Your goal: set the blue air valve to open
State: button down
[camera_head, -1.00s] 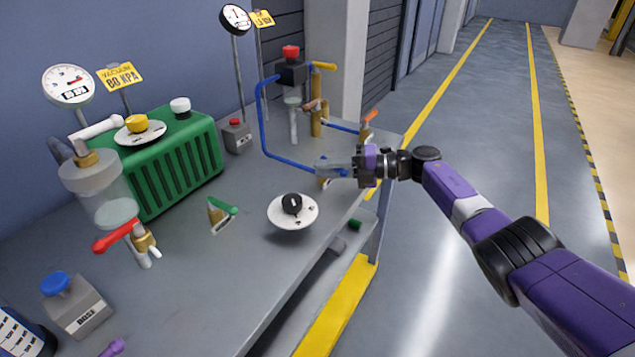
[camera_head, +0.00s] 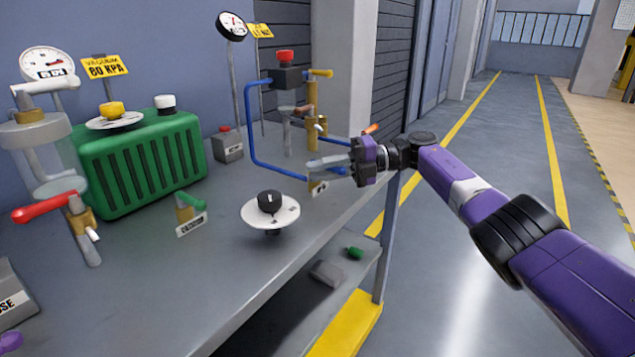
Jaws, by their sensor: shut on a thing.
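My gripper (camera_head: 328,163) is at the end of the blue pipe (camera_head: 250,130), near the bench's right edge. Its fingers are closed together there, on what looks like the blue air valve (camera_head: 316,186). The fingers hide most of the valve and its handle, so I cannot tell the handle's angle. A small label and a bit of the fitting show just below the fingers.
A white dial with a black knob (camera_head: 269,205) stands near the front edge. A green-handled valve (camera_head: 188,208), a green ribbed machine (camera_head: 145,160) and a red-handled valve (camera_head: 50,207) are to the left. An orange handle (camera_head: 371,128) is behind my gripper. The aisle on the right is clear.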

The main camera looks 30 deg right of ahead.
jog(key=shift+f+g, duration=0.15)
jog(key=shift+g, duration=0.15)
jog(key=c, duration=1.3)
grip_release()
jog(key=shift+c, duration=0.2)
